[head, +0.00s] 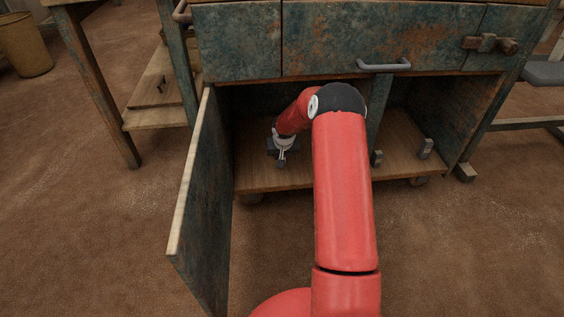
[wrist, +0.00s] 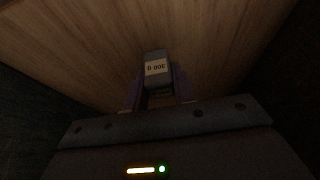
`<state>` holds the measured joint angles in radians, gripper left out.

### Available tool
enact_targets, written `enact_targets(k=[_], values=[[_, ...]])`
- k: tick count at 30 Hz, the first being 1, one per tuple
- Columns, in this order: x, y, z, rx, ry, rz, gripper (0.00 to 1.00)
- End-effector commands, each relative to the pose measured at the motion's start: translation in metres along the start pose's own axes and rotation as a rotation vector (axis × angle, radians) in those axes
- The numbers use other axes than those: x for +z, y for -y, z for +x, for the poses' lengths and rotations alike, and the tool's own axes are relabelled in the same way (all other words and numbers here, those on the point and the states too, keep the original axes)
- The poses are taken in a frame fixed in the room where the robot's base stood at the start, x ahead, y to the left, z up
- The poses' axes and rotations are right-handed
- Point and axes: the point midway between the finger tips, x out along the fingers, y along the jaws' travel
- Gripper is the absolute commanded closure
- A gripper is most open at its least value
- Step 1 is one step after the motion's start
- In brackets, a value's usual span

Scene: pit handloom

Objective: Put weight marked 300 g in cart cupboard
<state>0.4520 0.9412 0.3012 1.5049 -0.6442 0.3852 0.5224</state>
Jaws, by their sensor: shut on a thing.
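The weight (wrist: 156,68) is a small grey block with a pale label reading 300 g, upside down in the wrist view. My gripper (wrist: 156,88) is shut on it, with a finger on each side. In the head view my gripper (head: 281,158) is inside the left bay of the cart cupboard (head: 252,178), low over its wooden floor. I cannot tell whether the weight touches that floor. The cupboard door (head: 203,200) stands wide open on the left. My arm hides part of the cupboard.
Two small grey blocks, one by the divider (head: 377,158) and one further right (head: 426,148), stand on the floor of the right bay. A drawer with a bar handle (head: 384,66) is above. A wooden table (head: 95,90) is at left. The floor in front is clear.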

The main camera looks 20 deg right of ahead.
Motion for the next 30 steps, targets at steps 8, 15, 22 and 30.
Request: enact_targets(k=[8, 15, 22, 30], values=[[0.011, 0.0, 0.028, 0.0, -0.002, -0.001, 1.0], [0.012, 0.0, 0.029, 0.0, -0.001, -0.001, 1.0], [0.013, 0.0, 0.031, -0.001, 0.0, -0.001, 0.53], [0.013, 0.0, 0.03, 0.0, 0.0, -0.001, 0.52]])
